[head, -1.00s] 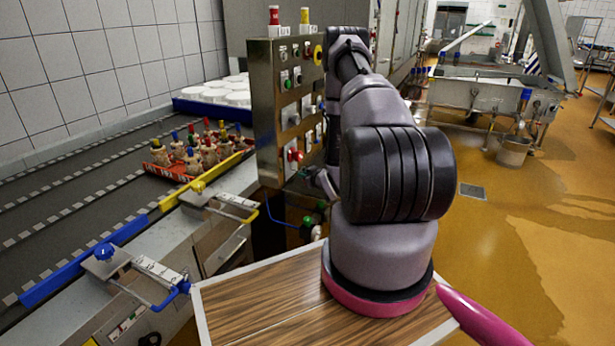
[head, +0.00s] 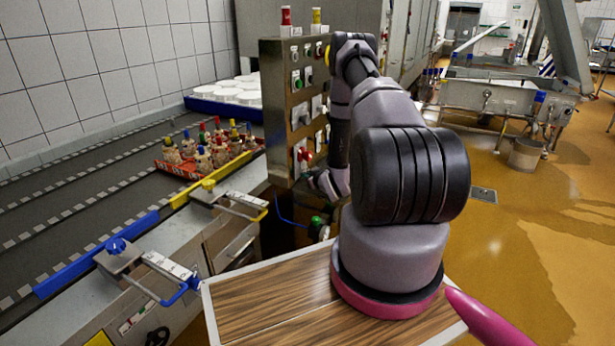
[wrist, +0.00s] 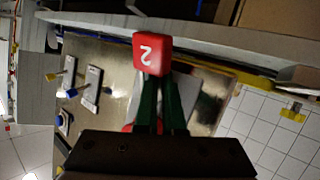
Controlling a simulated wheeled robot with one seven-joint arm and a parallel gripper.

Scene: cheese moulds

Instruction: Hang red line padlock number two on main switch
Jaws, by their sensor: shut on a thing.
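My gripper (wrist: 156,88) is shut on a red padlock (wrist: 147,53) marked with a 2, which shows in the wrist view between the dark green fingers. The padlock's shackle is hidden. In the head view my gripper (head: 316,184) is small and dark beside the lower part of the metal control cabinet (head: 272,110), and the padlock cannot be made out. A red switch (head: 304,157), which looks like the main switch, sits low on the cabinet face, just above my gripper. In the wrist view, a pale plate and a bit of red show behind the fingers, partly covered.
Other switches and buttons fill the cabinet face above. Open floor lies at right.

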